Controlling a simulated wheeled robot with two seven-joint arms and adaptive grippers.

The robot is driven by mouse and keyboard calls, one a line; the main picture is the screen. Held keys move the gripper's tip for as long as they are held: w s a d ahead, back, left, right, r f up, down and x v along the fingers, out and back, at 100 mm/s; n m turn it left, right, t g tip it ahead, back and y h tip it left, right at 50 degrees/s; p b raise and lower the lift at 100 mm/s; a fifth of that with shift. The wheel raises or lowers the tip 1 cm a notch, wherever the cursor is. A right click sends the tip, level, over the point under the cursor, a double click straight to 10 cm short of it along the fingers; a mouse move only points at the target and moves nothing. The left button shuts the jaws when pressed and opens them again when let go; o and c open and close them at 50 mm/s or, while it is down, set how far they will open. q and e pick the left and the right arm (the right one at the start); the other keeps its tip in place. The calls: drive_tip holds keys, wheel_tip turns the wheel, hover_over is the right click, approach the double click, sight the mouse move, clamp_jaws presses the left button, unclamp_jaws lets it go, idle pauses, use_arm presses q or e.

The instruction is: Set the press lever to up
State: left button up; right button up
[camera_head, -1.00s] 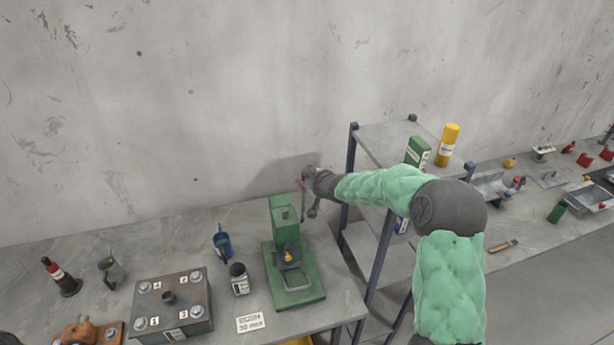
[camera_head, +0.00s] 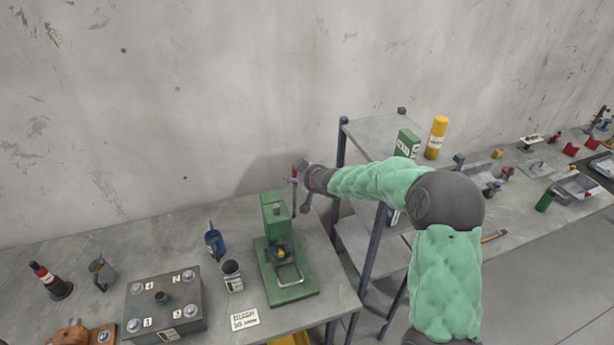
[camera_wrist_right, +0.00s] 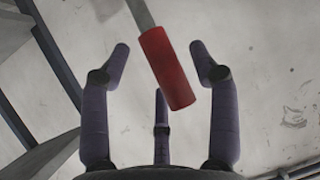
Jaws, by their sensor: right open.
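The green press (camera_head: 278,242) stands on the left bench. Its lever (camera_head: 294,182) rises on the right side of the press and points up, with a red grip at its top. In the right wrist view the red grip (camera_wrist_right: 167,67) lies between the spread fingers, with clear gaps to them. My right gripper (camera_head: 301,172) is at the top of the lever, open; it also shows in the right wrist view (camera_wrist_right: 160,68). The gripper partly hides the grip in the head view. My left gripper is not in view.
A metal shelf (camera_head: 372,130) with a green box (camera_head: 407,143) and a yellow cylinder (camera_head: 437,138) stands right of the press, behind my right arm. A dark can (camera_head: 232,276) and a blue bottle (camera_head: 214,241) stand left of the press. The wall is close behind.

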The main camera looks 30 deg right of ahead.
drive_tip(key=v, duration=1)
drive_tip(key=shift+r, duration=0.15)
drive_tip(key=s+a+f+m+g+y, duration=0.1)
drive_tip(key=s+a+f+g, duration=0.1)
drive_tip(key=a+f, duration=0.5)
drive_tip(key=s+a+f+g+y, duration=0.1)
drive_tip(key=s+a+f+g, duration=0.15)
drive_tip(key=f, duration=0.85)
drive_tip(key=s+a+f+m+g+y, duration=0.1)
drive_tip(key=s+a+f, duration=0.1)
drive_tip(key=a+f, duration=0.5)
drive_tip(key=s+a+f+m+g+y, duration=0.1)
drive_tip(key=s+a+f+g, duration=0.2)
drive_tip(key=s+a+f, duration=0.55)
drive_tip(key=s+a+f+g+y, duration=0.1)
drive_tip(key=s+a+f+g, duration=0.25)
drive_tip(key=s+f, duration=0.9)
wheel_tip(320, 180, down, 24)
drive_tip(key=a+n+b, duration=0.1)
drive_tip(key=b, duration=2.8)
drive_tip(key=shift+f, duration=0.25)
